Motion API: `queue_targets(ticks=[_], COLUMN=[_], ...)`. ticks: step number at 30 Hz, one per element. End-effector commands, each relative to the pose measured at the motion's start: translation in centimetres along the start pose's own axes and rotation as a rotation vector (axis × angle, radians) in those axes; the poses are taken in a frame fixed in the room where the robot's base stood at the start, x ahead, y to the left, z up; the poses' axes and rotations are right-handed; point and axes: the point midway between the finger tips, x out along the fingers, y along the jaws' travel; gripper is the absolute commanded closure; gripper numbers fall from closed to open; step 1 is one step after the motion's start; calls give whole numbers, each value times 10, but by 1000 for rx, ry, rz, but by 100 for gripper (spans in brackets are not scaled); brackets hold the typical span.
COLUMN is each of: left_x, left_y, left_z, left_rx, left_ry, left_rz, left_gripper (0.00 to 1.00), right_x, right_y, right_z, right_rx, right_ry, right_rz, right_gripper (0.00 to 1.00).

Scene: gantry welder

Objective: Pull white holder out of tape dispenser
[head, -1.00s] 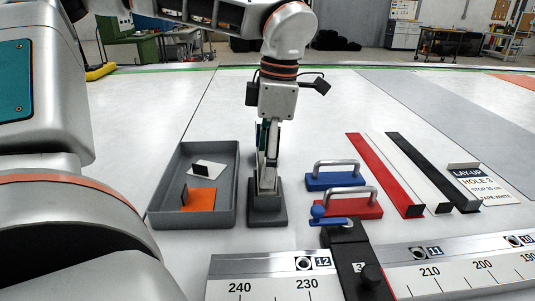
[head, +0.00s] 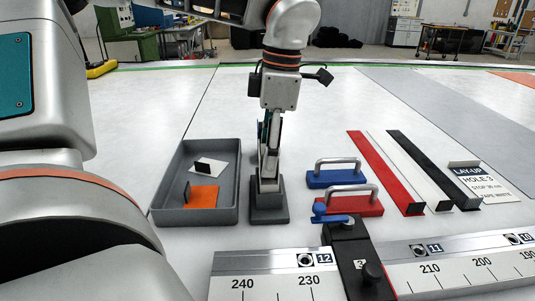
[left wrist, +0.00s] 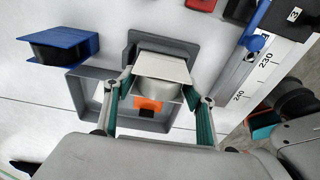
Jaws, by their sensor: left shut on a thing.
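My left gripper (head: 268,175) points straight down over the grey tape dispenser (head: 269,214), left of the middle of the head view. It is shut on the white holder (left wrist: 163,66), which shows between the teal-padded fingers in the left wrist view. A pale rounded part shows under the holder's flat white plate. The dispenser (left wrist: 140,47) lies right behind the holder there. The fingertips are close above the dispenser's block; how deep the holder sits in it I cannot tell. My right gripper is not in view.
A grey tray (head: 230,205) with a white and an orange piece stands left of the dispenser. Blue (head: 336,178) and red (head: 352,206) handled blocks stand to its right. A ruled rail (head: 455,265) with a black stop runs in front. A blue holder (left wrist: 62,42) shows in the wrist view.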

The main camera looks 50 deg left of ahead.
Motion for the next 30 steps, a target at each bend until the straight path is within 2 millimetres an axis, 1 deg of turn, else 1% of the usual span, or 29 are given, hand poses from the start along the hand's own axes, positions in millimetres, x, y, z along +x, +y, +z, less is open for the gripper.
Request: queue_targets(ticks=[6,30], left_x=[-7,-29], left_y=[0,0], left_z=[-1,-4], left_rx=[-1,0], left_ry=[-1,0], left_rz=[2,1], left_gripper=[71,71], right_x=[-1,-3], right_y=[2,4], right_z=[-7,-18], right_rx=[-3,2], right_ry=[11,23], right_rz=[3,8], right_gripper=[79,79])
